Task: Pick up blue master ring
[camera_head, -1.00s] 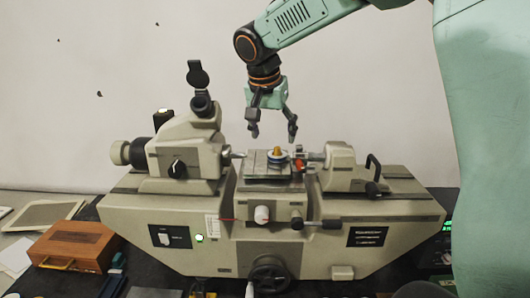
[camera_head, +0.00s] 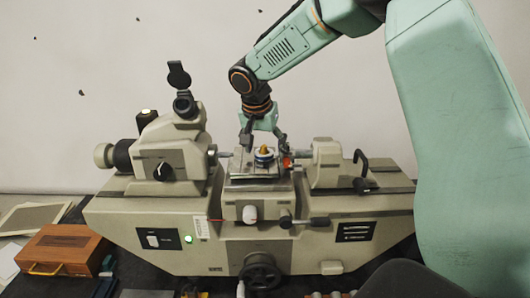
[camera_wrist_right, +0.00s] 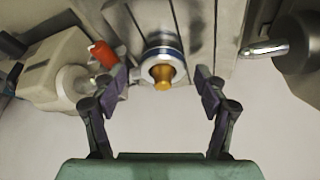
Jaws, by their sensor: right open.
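The blue master ring (camera_head: 264,157) sits on the small stage of the measuring machine, with a brass-coloured plug standing up from its middle. In the right wrist view the ring (camera_wrist_right: 163,52) shows as a silver and blue band behind the brass knob (camera_wrist_right: 163,76). My right gripper (camera_head: 264,146) is open just above the ring, its fingers on either side of it. In the right wrist view the gripper (camera_wrist_right: 164,88) has its fingertips apart, with the knob between them and no contact visible. My left gripper is not in view.
The measuring machine (camera_head: 180,225) fills the middle. Its left spindle (camera_head: 222,154) and right tailstock (camera_head: 325,165) flank the stage (camera_head: 245,180) closely. A red part (camera_wrist_right: 103,54) lies near one fingertip. A wooden box (camera_head: 65,245) stands at front left.

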